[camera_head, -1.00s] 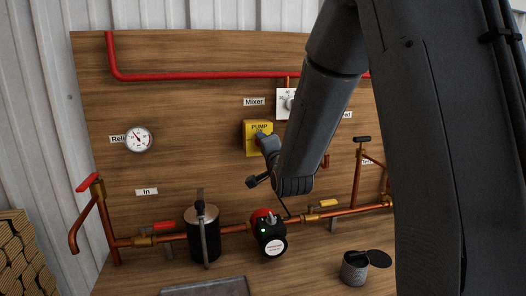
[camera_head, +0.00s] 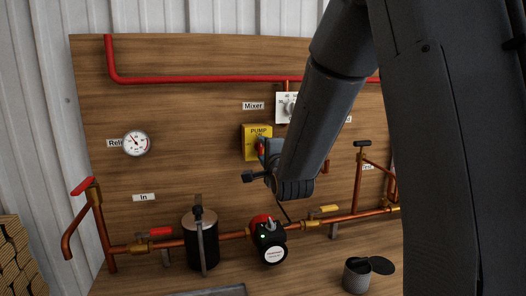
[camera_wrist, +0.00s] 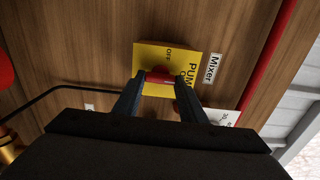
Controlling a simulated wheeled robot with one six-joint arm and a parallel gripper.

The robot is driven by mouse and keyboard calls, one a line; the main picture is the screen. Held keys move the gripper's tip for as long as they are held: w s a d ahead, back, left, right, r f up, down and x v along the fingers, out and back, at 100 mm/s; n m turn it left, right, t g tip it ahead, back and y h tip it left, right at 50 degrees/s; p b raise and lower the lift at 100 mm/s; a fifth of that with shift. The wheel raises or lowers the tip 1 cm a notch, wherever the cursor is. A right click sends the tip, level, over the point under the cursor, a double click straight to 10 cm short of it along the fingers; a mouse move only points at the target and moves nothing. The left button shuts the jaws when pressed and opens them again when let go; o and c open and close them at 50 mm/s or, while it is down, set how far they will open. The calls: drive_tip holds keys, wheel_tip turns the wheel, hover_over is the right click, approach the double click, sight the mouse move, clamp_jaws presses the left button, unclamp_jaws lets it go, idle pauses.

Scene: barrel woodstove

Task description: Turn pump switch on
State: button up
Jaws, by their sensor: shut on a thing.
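The yellow pump switch box (camera_head: 250,143), labelled PUMP, is mounted on the upright wooden board. It also shows in the wrist view (camera_wrist: 160,55), turned sideways, with OFF lettering on its face. A red switch knob (camera_wrist: 158,76) sits on the box front. My gripper (camera_wrist: 158,88) has its two fingers on either side of the red knob and is shut on it. In the head view my gripper (camera_head: 265,152) is at the right part of the box and hides part of it. Some of the knob (camera_head: 261,147) shows there.
A white mixer control (camera_head: 285,105) is just above and right of the box. A red pipe (camera_head: 200,79) runs above. Below are a round pump (camera_head: 269,243), a dark cylinder (camera_head: 201,245) and copper pipes. An open can (camera_head: 357,276) stands at lower right.

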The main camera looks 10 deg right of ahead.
drive_tip(key=o, duration=1.1)
drive_tip(key=shift+c, duration=0.2)
drive_tip(key=s+b, duration=0.1)
drive_tip(key=s, duration=0.6)
drive_tip(key=shift+s+b, duration=0.3)
drive_tip(key=shift+s, duration=0.1)
drive_tip(key=shift+f, duration=0.15)
